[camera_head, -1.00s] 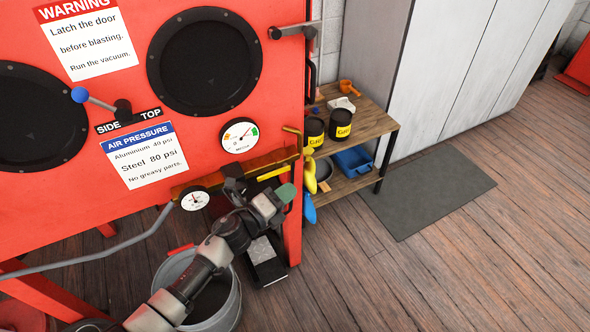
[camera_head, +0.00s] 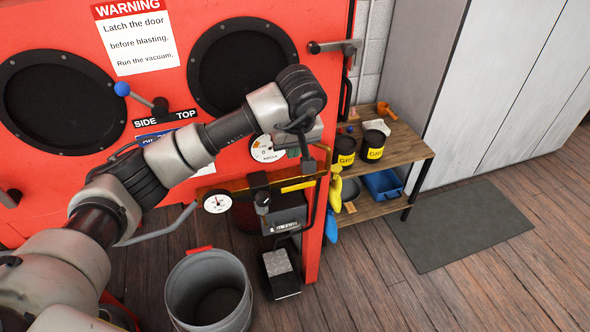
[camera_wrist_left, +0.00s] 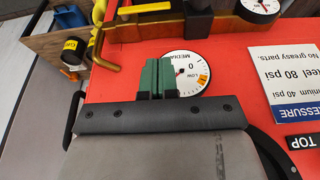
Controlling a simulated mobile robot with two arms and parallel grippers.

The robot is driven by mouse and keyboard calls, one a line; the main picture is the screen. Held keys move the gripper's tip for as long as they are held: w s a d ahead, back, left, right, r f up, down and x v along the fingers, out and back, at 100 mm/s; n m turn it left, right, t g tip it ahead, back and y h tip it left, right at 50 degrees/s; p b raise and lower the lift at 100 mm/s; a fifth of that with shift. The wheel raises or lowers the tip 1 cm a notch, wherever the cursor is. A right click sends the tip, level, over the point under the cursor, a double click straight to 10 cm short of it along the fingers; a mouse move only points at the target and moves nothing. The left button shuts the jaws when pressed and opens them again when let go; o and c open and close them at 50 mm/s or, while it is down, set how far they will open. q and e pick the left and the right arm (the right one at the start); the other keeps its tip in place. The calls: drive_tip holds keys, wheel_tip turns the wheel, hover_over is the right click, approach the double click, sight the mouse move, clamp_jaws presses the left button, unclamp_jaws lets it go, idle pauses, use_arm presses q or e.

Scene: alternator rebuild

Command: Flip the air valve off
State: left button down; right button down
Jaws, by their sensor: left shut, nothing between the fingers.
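The air line is a brass pipe (camera_head: 235,186) across the lower front of the red cabinet. A black fitting (camera_head: 258,182) sits on it, with a bright yellow lever (camera_head: 298,185) beside it, lying roughly along the pipe. The lever also shows at the top of the left wrist view (camera_wrist_left: 145,8). My left gripper (camera_head: 293,152) is above the lever, in front of the media gauge (camera_head: 266,149), and apart from the lever. Its green fingertips (camera_wrist_left: 155,78) are shut and empty. My wrist hides part of the gauge. My right gripper is not in view.
A small pressure gauge (camera_head: 217,202) hangs at the pipe's left. A grey bucket (camera_head: 180,285) and a pedal (camera_head: 281,272) stand below. A wooden shelf (camera_head: 410,158) with cans is at the right. A grey mat (camera_head: 460,232) lies on open floor.

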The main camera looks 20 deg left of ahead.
sight(298, 185)
use_arm(q)
drive_tip(key=x, duration=0.4)
drive_tip(key=p+x, duration=0.1)
drive_tip(key=x, duration=0.7)
drive_tip(key=shift+s+d+f, duration=0.25)
drive_tip(key=shift+s+d, duration=0.1)
drive_tip(key=shift+s, duration=0.05)
drive_tip(key=shift+f+p, duration=0.3)
drive_tip(key=shift+f, duration=0.3)
